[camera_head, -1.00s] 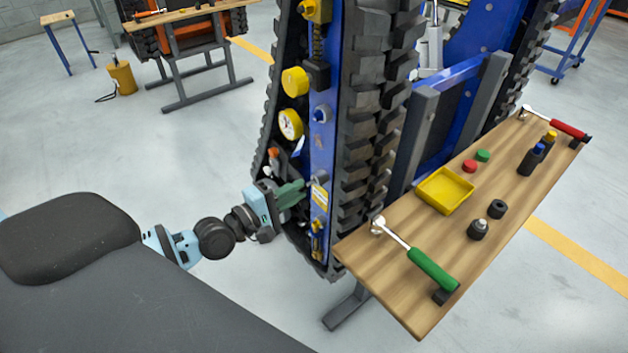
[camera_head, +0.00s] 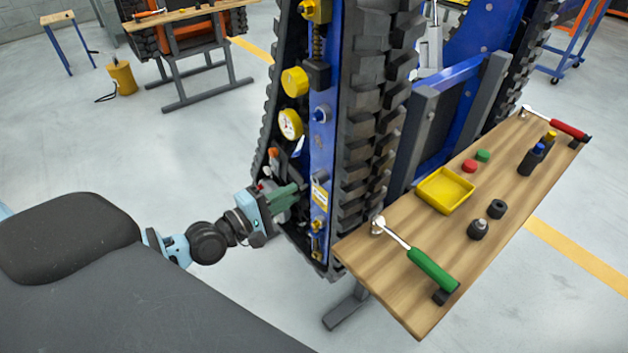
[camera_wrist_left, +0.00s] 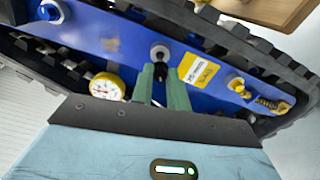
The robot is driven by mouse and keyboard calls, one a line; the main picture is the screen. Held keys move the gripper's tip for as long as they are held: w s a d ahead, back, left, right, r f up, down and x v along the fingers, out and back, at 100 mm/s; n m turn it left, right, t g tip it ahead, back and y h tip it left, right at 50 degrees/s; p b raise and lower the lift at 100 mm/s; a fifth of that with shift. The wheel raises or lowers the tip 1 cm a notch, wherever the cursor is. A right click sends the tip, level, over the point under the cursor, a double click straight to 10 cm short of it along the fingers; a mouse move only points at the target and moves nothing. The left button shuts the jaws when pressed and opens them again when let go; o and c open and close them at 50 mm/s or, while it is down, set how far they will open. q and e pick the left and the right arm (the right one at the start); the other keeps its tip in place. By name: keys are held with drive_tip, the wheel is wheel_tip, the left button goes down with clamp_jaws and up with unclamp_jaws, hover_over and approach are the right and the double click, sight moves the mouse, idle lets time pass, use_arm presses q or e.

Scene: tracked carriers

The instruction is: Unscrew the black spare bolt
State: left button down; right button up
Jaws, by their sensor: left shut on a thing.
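My left gripper (camera_head: 288,194) has green fingers and is beside the blue side panel (camera_head: 320,150) of the tracked carrier. In the left wrist view the gripper (camera_wrist_left: 161,78) is shut on the black spare bolt (camera_wrist_left: 161,72), a small dark piece between the fingertips. Just beyond it is a grey round boss (camera_wrist_left: 159,52) on the blue panel; the head view shows a boss (camera_head: 320,176) there too. The bolt looks clear of the boss, though the fingers hide much of it. My right gripper is not in view.
A yellow label (camera_wrist_left: 196,69) and a dial gauge (camera_wrist_left: 107,86) sit near the fingers. The black track (camera_head: 372,150) edges the panel. A wooden bench (camera_head: 400,290) at right holds a yellow tray (camera_head: 445,190), a green-handled wrench (camera_head: 432,270) and dark sockets (camera_head: 478,229).

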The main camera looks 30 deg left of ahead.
use_arm(q)
drive_tip(key=shift+v, duration=1.75)
